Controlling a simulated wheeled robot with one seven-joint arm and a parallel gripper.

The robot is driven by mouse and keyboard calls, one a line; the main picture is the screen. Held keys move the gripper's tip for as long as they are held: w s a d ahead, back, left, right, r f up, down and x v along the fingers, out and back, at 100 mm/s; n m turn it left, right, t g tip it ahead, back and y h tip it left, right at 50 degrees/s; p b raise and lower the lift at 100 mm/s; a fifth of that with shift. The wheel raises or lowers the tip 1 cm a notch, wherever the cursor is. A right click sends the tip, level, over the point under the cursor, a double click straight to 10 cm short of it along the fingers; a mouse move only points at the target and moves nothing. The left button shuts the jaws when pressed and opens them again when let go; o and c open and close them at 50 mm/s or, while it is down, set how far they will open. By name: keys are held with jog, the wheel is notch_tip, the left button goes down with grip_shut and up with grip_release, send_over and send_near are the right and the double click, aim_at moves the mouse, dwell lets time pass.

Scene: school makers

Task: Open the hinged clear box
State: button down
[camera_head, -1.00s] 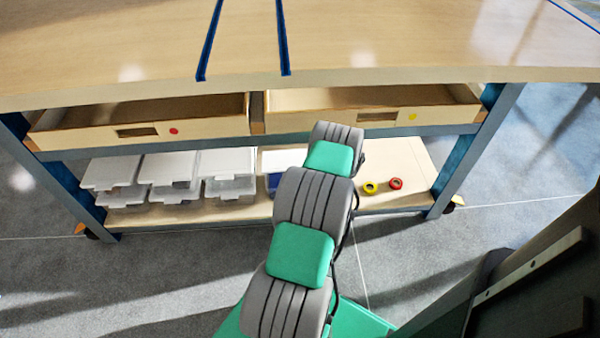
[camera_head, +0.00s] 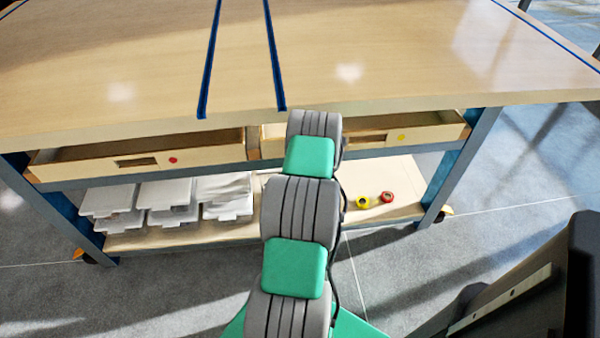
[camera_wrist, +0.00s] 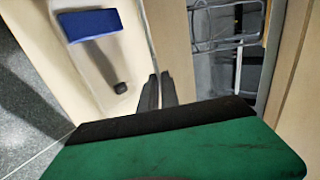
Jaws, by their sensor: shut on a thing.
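My gripper (camera_wrist: 162,90) shows in the wrist view with its two dark fingers close together. They meet at a thin, pale, see-through edge (camera_wrist: 148,35), which looks like part of the clear box; its outline is hard to make out. A blue block-like thing (camera_wrist: 92,25) lies left of the fingers, and a small dark thing (camera_wrist: 120,88) is nearer to them. In the head view my arm reaches towards the workbench and hides the gripper and whatever it holds.
The workbench (camera_head: 400,60) has a left drawer (camera_head: 90,160) and a right drawer (camera_head: 430,133), both partly open. Yellow (camera_head: 363,203) and red (camera_head: 387,197) tape rolls lie to the right.

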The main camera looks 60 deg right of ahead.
jog(key=shift+d+r, duration=0.1)
jog(key=c, duration=1.6)
grip_release()
